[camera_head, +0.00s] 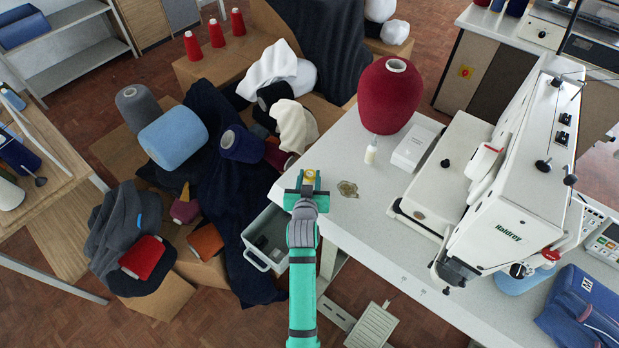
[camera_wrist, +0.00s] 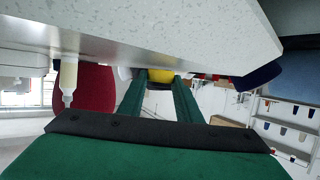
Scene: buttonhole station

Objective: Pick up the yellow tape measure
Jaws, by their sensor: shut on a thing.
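The yellow tape measure (camera_head: 310,174) is small and sits between my gripper's fingertips at the left edge of the white table (camera_head: 352,222). My gripper (camera_head: 307,184) has teal fingers and is shut on it. In the wrist view the yellow of the tape measure (camera_wrist: 160,76) shows between the far ends of the two green fingers (camera_wrist: 160,84). The fingers hide most of its sides. I cannot tell whether it touches the tabletop or is just above it.
A coiled brass-coloured item (camera_head: 347,189) lies close to the right. A small white bottle (camera_head: 371,151), a white box (camera_head: 413,148), a big red cone (camera_head: 390,96) and the sewing machine (camera_head: 520,190) stand on the table. A grey bin (camera_head: 262,262) and heaped fabrics are at left.

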